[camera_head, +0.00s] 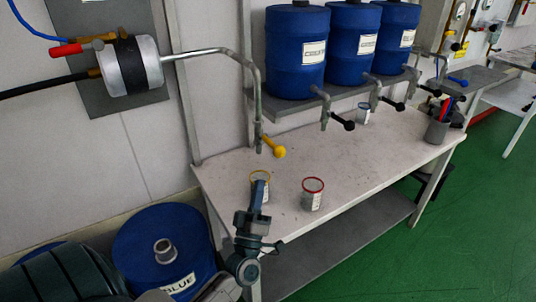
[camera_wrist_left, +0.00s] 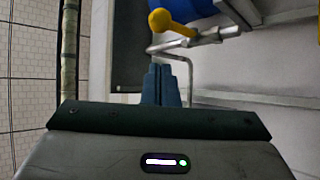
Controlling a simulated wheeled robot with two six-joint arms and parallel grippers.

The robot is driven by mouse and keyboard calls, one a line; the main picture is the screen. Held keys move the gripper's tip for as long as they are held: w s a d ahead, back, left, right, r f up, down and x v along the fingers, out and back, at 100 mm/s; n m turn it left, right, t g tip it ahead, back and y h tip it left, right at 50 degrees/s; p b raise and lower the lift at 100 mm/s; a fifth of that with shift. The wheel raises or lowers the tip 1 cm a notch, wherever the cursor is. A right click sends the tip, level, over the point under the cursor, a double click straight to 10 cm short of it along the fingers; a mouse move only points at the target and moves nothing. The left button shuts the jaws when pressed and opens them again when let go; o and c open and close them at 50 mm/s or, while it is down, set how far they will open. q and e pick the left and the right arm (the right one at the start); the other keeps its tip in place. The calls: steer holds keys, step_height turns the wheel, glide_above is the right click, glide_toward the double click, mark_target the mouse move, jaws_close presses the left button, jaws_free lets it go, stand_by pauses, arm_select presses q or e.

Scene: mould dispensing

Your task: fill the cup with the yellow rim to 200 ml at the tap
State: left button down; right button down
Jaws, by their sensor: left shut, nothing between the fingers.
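The cup with the yellow rim (camera_head: 267,189) stands on the table below the tap, partly hidden by my left gripper. My left gripper (camera_head: 258,184) is shut and empty, in front of the cup in the head view; whether it touches the cup I cannot tell. Its closed blue fingers show in the left wrist view (camera_wrist_left: 161,72), where no cup is seen. The tap (camera_head: 259,128) has a bent metal pipe and a yellow handle (camera_head: 279,151). The yellow knob also shows in the left wrist view (camera_wrist_left: 160,20), beyond the fingertips. The cup's fill level cannot be told. My right gripper is not in view.
A red-rimmed cup (camera_head: 312,196) stands to the right on the pale table (camera_head: 370,160). A blue-rimmed cup (camera_head: 363,113) is further back. Blue drums (camera_head: 297,60) with black-handled taps stand on a shelf. A pen holder (camera_head: 436,131) stands at the far end.

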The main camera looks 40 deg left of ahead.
mark_target(272, 145)
arm_select(q)
steer(key=n+y, duration=0.1)
steer(key=a+n+y, duration=0.1)
steer(key=s+r+n+g+y, duration=0.1)
steer(key=shift+a+r+y, duration=0.1)
steer(key=shift+a+y, duration=0.15)
steer(key=shift+y, duration=0.05)
steer(key=p+x, duration=0.5)
steer(key=x, duration=0.5)
steer(key=w+d+f, duration=0.2)
steer(key=d, duration=0.1)
steer(key=shift+f, duration=0.1)
